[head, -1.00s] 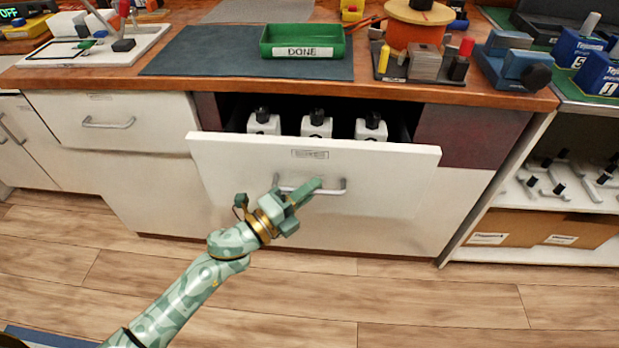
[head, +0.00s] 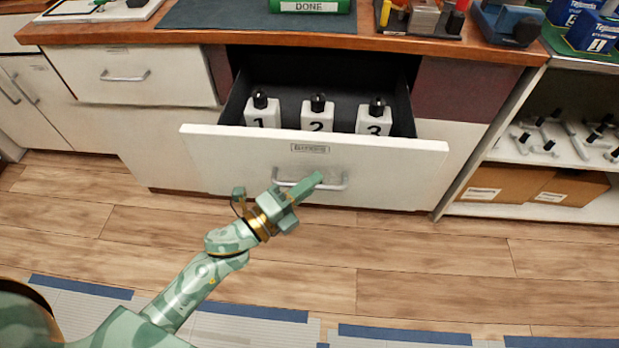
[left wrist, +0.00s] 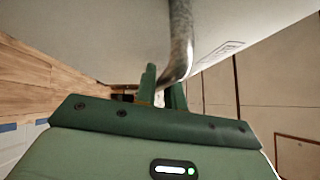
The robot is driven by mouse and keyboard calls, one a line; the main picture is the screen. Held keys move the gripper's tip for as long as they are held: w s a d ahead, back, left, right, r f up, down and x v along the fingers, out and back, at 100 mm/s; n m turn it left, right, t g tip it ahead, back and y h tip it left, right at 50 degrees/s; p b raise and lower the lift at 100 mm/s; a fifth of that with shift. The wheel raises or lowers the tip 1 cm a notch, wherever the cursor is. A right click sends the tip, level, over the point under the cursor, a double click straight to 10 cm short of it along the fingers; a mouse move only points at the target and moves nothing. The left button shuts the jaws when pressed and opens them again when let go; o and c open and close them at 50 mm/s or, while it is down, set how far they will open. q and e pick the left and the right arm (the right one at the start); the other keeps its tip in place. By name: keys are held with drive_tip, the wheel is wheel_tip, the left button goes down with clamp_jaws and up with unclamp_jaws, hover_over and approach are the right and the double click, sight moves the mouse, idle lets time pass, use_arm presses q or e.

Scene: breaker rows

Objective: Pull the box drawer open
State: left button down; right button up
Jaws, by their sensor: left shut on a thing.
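The box drawer (head: 225,152) is a wide white-fronted drawer with a small label, pulled well out below the workbench. Inside it stand white boxes with black tops, numbered 1 (head: 263,112), 2 (head: 317,115) and 3 (head: 374,117). Its metal bar handle (head: 340,184) is on the front. My left gripper (head: 308,184) is shut on the handle. In the left wrist view the handle (left wrist: 182,40) runs down between the green fingers (left wrist: 163,92). My right gripper is not in view.
A shut drawer (head: 146,77) is to the left. An open shelf unit (head: 535,150) with cardboard boxes (head: 490,184) stands to the right. A green DONE tray (head: 309,6) is on the wooden bench top (head: 200,37). The wood floor (head: 320,255) in front is clear.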

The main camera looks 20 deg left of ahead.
use_arm(q)
drive_tip(key=shift+s+f, duration=0.1)
drive_tip(key=shift+s, duration=0.05)
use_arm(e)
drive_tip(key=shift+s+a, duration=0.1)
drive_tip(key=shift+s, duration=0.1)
use_arm(q)
drive_tip(key=c, duration=1.5)
unclamp_jaws()
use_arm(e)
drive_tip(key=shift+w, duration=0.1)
use_arm(q)
drive_tip(key=p+v, duration=0.2)
drive_tip(key=v, duration=1.4)
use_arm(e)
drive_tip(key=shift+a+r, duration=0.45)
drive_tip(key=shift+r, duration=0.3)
use_arm(q)
drive_tip(key=shift+s+a, duration=0.1)
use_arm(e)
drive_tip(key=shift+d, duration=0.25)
